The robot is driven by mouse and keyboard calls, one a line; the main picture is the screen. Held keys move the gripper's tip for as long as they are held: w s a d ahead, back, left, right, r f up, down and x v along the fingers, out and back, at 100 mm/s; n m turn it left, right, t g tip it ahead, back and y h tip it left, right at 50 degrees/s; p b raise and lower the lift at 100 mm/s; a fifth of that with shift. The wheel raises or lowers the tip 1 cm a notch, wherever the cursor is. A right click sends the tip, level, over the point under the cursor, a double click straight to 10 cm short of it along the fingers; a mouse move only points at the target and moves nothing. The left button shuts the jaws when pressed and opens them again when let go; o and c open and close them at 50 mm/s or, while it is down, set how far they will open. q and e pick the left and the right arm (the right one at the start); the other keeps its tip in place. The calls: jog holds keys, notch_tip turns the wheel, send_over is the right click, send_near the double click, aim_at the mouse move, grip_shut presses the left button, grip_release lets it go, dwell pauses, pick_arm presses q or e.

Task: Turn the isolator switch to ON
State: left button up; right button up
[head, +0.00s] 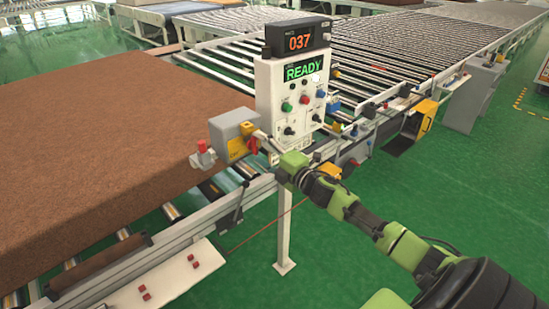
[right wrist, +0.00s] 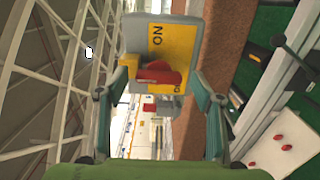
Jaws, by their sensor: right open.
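The isolator switch is a grey box (head: 226,128) with a yellow plate (head: 238,147) and a red handle (head: 252,146), mounted beside the control post. In the right wrist view, the yellow plate (right wrist: 174,42) shows the word ON near the top, with another label at the lower edge partly hidden by the red handle (right wrist: 160,73). The handle lies roughly crosswise in this view, not clearly on ON. My right gripper (head: 265,146) is open in front of the switch, its fingers on either side of the handle. I cannot tell whether they touch it. My left gripper is not in view.
A red-topped button box (head: 203,157) sits to the left. A large brown mattress (head: 90,150) lies on the rollers at the left. Green floor is open in front.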

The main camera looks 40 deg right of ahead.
jog(key=s+d, duration=0.1)
jog(key=s, duration=1)
dwell(0.3)
